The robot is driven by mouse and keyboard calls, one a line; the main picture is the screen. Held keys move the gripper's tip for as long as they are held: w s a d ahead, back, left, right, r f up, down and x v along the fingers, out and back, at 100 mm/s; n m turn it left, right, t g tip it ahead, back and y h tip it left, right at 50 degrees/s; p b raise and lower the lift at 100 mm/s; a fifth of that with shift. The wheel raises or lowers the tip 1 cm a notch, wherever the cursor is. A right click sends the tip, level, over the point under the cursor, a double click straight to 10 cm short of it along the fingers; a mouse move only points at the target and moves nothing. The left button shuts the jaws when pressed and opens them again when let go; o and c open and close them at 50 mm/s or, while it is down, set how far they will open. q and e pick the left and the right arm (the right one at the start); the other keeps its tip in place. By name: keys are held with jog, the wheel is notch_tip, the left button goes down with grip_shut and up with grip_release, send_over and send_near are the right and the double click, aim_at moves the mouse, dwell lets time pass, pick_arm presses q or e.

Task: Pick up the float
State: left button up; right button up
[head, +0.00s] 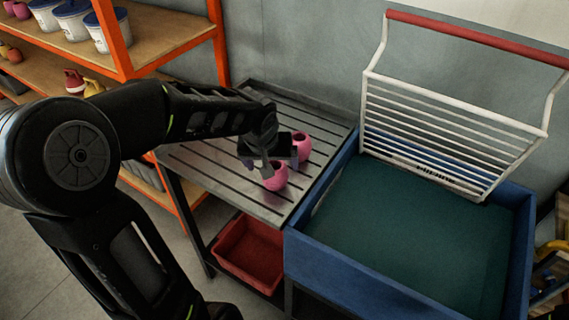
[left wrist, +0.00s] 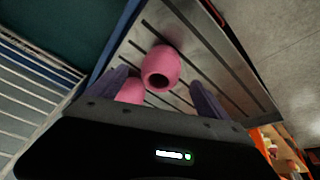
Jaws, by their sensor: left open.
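Two pink, rounded floats with a dark hole sit on the slatted metal table (head: 205,160). The nearer float (head: 275,179) and the farther float (head: 302,143) both show beside my left gripper (head: 270,160), which partly covers them in the head view. The left wrist view shows one whole float (left wrist: 162,66) and another float (left wrist: 131,91) partly hidden by the gripper body. My left gripper's two purplish fingers stand apart, with nothing held between them. I cannot tell their exact height above the table. My right gripper is not in view.
A blue bin (head: 335,262) with a dark green bed and a white rack (head: 450,125) adjoins the table on the right. A red tub (head: 250,252) sits below. Orange shelving (head: 110,35) with white buckets (head: 108,28) stands at left. The table's left part is clear.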

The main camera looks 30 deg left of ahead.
pick_arm(q)
jog(key=shift+s+r, duration=0.1)
jog(key=shift+s, duration=0.2)
jog(key=shift+x, duration=1.4)
jog(key=shift+w, duration=0.15)
jog(key=p+x, duration=0.1)
jog(key=x, duration=0.4)
jog(key=shift+w+a, duration=0.1)
jog(key=shift+a, duration=0.05)
jog(key=shift+c, duration=0.4)
jog(key=c, duration=1.4)
